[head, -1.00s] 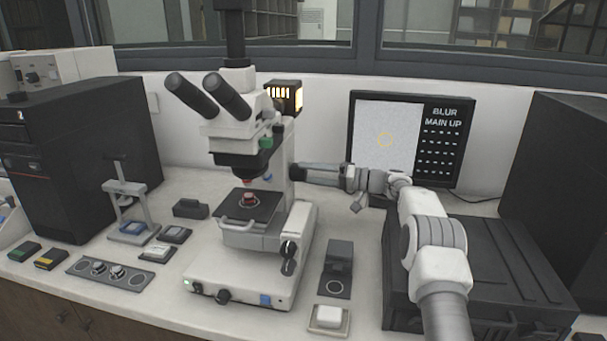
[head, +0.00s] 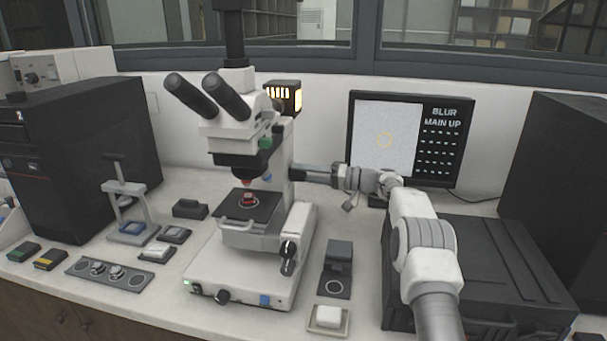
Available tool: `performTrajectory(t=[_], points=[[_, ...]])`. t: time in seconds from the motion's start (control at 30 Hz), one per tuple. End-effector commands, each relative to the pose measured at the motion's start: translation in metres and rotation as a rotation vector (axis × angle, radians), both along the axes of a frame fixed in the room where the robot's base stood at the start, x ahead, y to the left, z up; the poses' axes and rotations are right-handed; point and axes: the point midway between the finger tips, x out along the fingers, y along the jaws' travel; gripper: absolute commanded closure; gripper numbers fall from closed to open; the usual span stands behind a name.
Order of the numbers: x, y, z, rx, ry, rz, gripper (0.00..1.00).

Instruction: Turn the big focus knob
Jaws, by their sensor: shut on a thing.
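The white microscope (head: 287,205) stands in the middle of the bench. My gripper (head: 308,173) reaches in from the right, level with the upper part of its column. It is shut on a dark round part at the column's right side, which appears to be the big focus knob (head: 297,172). The fingers hide most of this knob, so its turn angle cannot be seen. A red-lit sample (head: 249,198) sits on the dark stage (head: 262,210) under the objective.
Smaller dark knobs (head: 287,250) sit lower on the microscope's right side. A black block (head: 339,255) and a white-topped dish (head: 328,317) lie to its right. A large dark case (head: 500,265) fills the right of the bench. A small press (head: 125,200) stands left.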

Motion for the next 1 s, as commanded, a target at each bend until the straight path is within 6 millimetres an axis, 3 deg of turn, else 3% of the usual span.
performTrajectory(t=[0.27, 1.0], points=[[0.0, -0.0004, 0.0004, 0.009, 0.048, 0.0, 0.92], [0.0002, -0.0003, 0.0002, 0.092, 0.472, 0.0, 0.92]])
